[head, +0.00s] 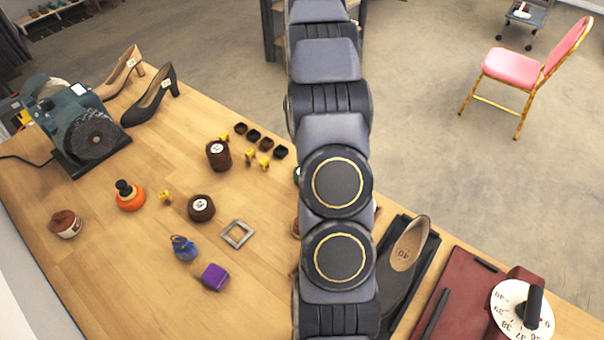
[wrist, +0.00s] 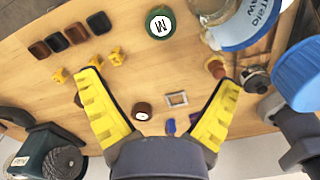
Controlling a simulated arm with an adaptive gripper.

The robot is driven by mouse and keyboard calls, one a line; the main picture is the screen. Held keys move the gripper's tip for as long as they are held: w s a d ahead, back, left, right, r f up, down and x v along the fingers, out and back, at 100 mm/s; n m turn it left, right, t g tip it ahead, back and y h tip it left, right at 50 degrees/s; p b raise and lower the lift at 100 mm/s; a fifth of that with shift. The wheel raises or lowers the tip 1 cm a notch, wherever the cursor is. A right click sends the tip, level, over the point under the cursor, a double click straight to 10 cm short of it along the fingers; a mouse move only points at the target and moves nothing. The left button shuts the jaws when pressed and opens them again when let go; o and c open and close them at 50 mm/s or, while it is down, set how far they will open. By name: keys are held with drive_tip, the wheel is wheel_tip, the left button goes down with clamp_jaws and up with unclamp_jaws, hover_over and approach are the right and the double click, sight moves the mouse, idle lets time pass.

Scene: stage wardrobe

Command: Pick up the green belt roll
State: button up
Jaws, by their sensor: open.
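The green belt roll (wrist: 160,24) stands at the top middle of the wrist view, its round white label marked M facing the camera. In the head view my arm hides nearly all of it. My gripper (wrist: 160,79) shows in the wrist view with its two yellow fingers spread wide and nothing between them. The roll lies beyond the fingertips, roughly centred between them and apart from both. In the head view my gripper is hidden behind my arm.
A clear jar with a blue label (wrist: 246,22) stands close right of the green roll. Brown rolls (head: 217,155) (head: 201,208), dark cups (head: 254,136), yellow pieces (head: 251,157) and a square frame (head: 238,234) lie left of my arm. A shoe (head: 402,260) is right of it.

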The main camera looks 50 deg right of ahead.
wheel_tip(320, 180, down, 15)
drive_tip(key=shift+a, duration=0.1)
drive_tip(key=c, duration=1.2)
